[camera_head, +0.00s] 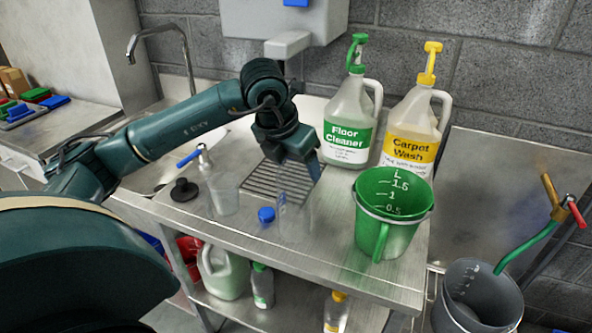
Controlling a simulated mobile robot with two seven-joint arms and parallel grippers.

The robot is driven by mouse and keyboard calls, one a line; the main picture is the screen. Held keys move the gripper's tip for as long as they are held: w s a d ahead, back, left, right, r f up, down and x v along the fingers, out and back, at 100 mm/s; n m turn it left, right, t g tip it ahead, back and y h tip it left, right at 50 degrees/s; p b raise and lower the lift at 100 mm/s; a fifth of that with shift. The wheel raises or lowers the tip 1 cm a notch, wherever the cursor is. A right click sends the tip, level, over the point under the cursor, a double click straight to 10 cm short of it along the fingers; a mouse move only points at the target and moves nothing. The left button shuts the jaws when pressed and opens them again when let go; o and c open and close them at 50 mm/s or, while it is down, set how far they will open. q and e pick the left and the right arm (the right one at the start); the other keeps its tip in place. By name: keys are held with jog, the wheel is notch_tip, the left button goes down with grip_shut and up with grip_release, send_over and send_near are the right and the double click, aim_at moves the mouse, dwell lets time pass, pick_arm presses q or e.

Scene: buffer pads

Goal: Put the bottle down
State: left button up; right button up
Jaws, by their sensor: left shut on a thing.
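My left gripper (301,172) points down and is shut on the bottle's upper part. The grip is partly hidden by the gripper itself. The bottle's base looks level with the counter top, but I cannot tell whether it touches. My right gripper is not in view.
The steel counter (335,250) also bears a clear cup (223,196), a black stopper (184,190), a green measuring bucket (391,220), a Floor Cleaner jug (348,115) and a Carpet Wash jug (412,125). A drain grate (262,181) lies behind the bottle. A dark bucket (480,297) is at right.

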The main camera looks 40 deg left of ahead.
pick_arm(q)
jog(key=shift+f, duration=0.9)
jog(key=shift+f, duration=0.25)
jog(key=o, duration=1.2)
jog(key=shift+r, duration=0.1)
jog(key=shift+o, duration=0.2)
